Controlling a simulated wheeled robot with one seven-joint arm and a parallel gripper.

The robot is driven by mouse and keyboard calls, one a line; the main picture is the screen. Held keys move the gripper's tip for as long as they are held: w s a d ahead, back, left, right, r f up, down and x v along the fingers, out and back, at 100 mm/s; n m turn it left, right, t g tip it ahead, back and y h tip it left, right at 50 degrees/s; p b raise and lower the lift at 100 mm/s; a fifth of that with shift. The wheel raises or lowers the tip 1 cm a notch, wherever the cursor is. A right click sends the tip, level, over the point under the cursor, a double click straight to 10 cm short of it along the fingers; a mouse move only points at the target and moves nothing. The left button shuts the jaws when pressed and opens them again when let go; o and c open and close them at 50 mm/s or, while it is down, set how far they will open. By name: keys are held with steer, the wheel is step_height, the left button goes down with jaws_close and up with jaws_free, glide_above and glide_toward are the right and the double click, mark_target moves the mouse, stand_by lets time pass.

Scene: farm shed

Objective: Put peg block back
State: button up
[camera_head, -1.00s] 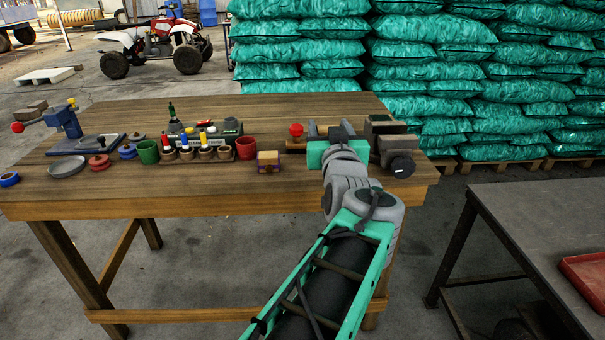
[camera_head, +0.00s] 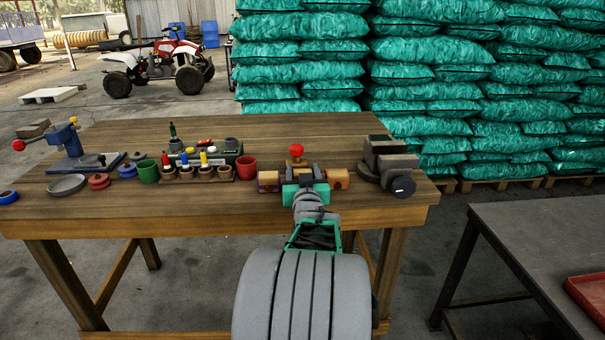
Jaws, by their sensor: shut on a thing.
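My gripper (camera_head: 303,174) is over the right half of the wooden workbench (camera_head: 190,222), its fingers pointing away from me. It is shut on what looks like the peg block, a wooden piece with a red ball on top (camera_head: 297,150) that rises just beyond the fingers. The gripper hides most of the held piece, so I cannot tell whether it touches the bench. A small wooden block with purple on it (camera_head: 268,181) is close to the left of the gripper. An orange-brown wooden block with a dark mark (camera_head: 338,178) is close to the right.
A grey vise (camera_head: 388,163) stands at the bench's right end. A blue press (camera_head: 68,142) is far left. The bench's front strip is clear.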

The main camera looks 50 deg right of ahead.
steer(key=shift+f, duration=0.1)
steer(key=o, duration=1.6)
steer(key=shift+c, duration=0.2)
